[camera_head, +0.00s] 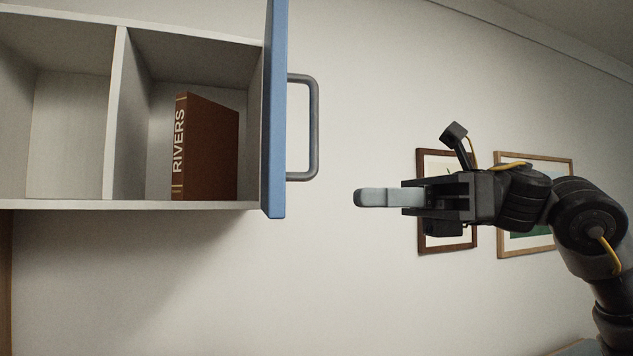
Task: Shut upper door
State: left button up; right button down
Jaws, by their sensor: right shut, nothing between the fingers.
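The upper door (274,150) is blue and stands open at the right end of a white wall cabinet (120,120), seen nearly edge-on. A grey bar handle (315,128) sticks out from its right face. My right gripper (362,198) is shut and empty, with its fingers pointing left. In the picture it is to the right of the door and slightly below the handle's lower end, apart from both. My left gripper is out of view.
A brown book (210,148) marked RIVERS stands in the cabinet's right compartment; the left compartment looks empty. Two framed pictures (431,248) hang on the wall behind my right arm. The space below the cabinet looks clear.

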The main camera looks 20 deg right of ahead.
jog(key=a+p, duration=0.3)
jog(key=a, duration=0.4)
jog(key=shift+w+a, duration=0.15)
jog(key=shift+w, duration=0.1)
jog(key=shift+a, duration=0.1)
